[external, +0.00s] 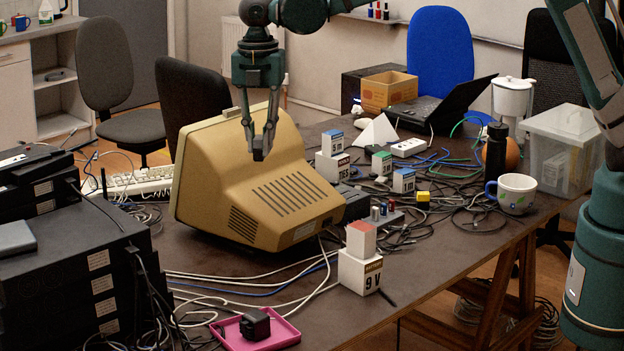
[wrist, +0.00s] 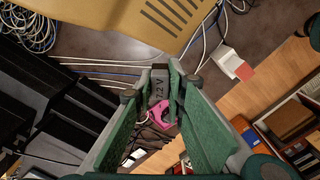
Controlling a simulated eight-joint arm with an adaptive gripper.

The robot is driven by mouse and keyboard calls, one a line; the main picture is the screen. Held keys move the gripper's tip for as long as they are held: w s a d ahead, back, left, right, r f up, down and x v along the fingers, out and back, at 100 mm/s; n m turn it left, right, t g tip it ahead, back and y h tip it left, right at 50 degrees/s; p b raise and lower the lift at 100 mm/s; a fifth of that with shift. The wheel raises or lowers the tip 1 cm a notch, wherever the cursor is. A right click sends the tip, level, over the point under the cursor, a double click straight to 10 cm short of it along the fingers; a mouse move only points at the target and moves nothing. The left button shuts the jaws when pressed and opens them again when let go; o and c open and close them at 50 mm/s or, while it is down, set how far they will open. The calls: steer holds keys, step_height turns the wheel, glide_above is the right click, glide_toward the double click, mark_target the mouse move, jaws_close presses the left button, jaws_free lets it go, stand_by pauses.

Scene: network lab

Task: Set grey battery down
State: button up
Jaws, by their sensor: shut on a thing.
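My gripper (external: 262,148) hangs in front of the beige monitor (external: 255,190), high above the table, and points down. Its fingers are closed on a small dark grey battery, the grey battery (external: 258,155).
A pink tray (external: 284,336) with a black block (external: 255,324) lies at the front edge. Stacked black equipment (external: 70,270) fills the left. Cables cross the table between them.

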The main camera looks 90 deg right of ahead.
steer(key=w+a+n, duration=0.1)
steer(key=a+n, duration=0.1)
steer(key=a, duration=1)
step_height(320, 180, down, 18)
steer(key=shift+w+d, duration=0.2)
steer(key=shift+d, duration=0.1)
steer(key=shift+f, duration=0.1)
steer(key=shift+f+b, duration=0.45)
steer(key=shift+f, duration=2.6)
steer(key=shift+f, duration=0.1)
steer(key=shift+f+b, duration=0.3)
steer(key=shift+f, duration=1.5)
steer(key=shift+f, duration=0.1)
